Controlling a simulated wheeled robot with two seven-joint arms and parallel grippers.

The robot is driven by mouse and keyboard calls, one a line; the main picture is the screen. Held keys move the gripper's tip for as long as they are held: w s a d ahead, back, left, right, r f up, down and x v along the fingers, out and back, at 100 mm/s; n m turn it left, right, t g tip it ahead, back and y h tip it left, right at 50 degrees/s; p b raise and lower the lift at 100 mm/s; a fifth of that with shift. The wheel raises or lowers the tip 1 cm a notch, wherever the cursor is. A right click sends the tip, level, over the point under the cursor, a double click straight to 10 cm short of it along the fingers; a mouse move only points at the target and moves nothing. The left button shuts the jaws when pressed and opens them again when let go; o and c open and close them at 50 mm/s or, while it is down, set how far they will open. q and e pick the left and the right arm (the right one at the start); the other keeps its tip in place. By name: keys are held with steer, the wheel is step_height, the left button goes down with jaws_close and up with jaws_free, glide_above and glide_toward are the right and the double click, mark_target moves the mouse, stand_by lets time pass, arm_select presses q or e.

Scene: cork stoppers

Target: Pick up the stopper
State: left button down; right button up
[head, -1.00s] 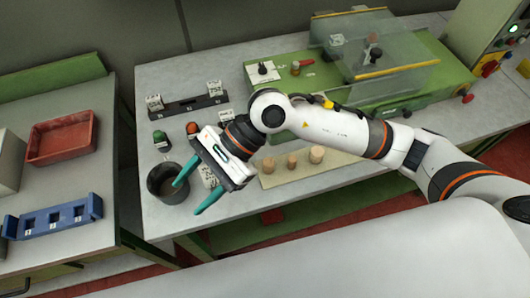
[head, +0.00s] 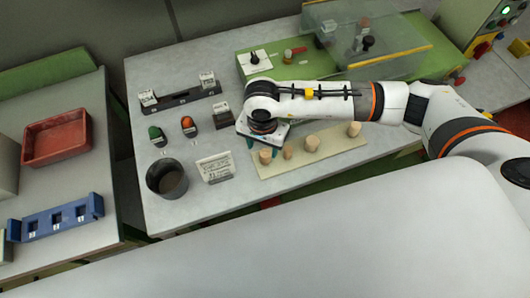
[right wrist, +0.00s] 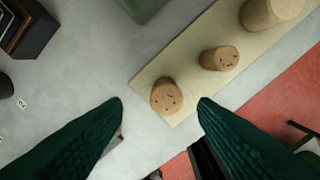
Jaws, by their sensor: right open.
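Several cork stoppers stand in a row on a pale board (head: 330,151) in the head view. The leftmost stopper (head: 265,156) is closest to my right gripper (head: 262,146), which points down, largely hidden under its own wrist. In the right wrist view the end stopper (right wrist: 166,97) shows between and just beyond the two open green fingertips (right wrist: 160,104). Nothing is held. A smaller stopper (right wrist: 219,58) and a wider one (right wrist: 268,14) stand farther along the board. My left gripper is not in view.
A dark pot (head: 167,180) and a white label card (head: 215,167) stand to the left. A green fixture with a clear guard (head: 375,45) is at the back.

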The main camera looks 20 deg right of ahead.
mark_target(265, 153)
steer(key=f, duration=0.1)
steer(key=f+p, duration=0.2)
steer(key=shift+s+d+f, duration=0.15)
steer(key=shift+d+f, duration=0.1)
steer(key=shift+f, duration=0.55)
steer(key=c, duration=1)
steer(key=shift+r, duration=0.15)
